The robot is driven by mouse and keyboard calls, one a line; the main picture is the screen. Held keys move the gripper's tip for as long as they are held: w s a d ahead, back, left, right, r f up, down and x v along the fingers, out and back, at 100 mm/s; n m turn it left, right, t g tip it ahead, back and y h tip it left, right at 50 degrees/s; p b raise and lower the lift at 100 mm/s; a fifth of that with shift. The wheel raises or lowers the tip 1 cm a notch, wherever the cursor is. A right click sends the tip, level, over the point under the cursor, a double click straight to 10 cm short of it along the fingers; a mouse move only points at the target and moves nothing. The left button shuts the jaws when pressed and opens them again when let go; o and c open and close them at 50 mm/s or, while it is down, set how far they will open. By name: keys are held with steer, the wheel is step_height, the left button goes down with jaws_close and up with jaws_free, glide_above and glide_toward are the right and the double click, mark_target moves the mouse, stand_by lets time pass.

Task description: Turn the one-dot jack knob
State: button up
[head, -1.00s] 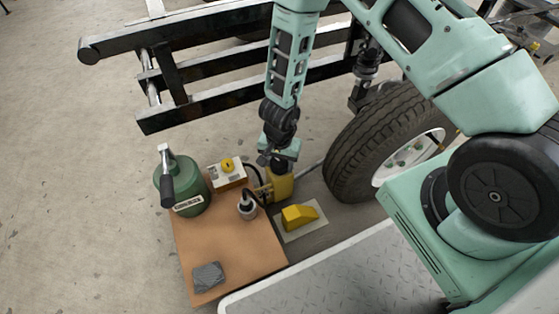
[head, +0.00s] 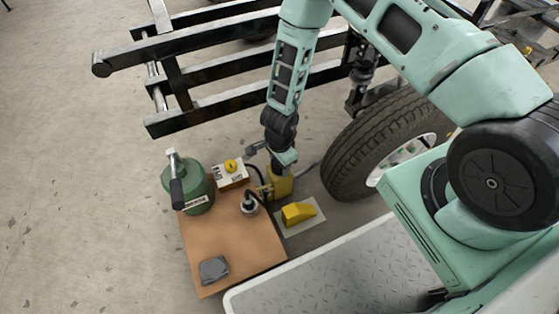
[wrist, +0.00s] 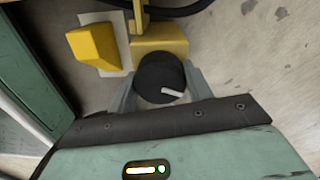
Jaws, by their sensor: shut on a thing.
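A round black knob (wrist: 158,72) with a white pointer bar sits at the end of a yellow jack body (wrist: 158,46) in the wrist view. My gripper (wrist: 163,80) has one finger on each side of the knob and is shut on it. I cannot make out any dot mark on it. In the head view the yellow jack body (head: 281,183) stands at the board's right edge, with my gripper (head: 282,170) directly over it. The knob is hidden there by the gripper.
A yellow wedge (head: 298,213) lies near the tire (head: 365,145). Frame rails (head: 215,110) stand behind.

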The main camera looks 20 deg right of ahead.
stand_by(0.3)
steer(key=o, duration=1)
step_height(320, 180, up, 17)
steer(key=p, duration=1)
steer(key=shift+r+p, duration=0.2)
steer(key=shift+p, duration=0.1)
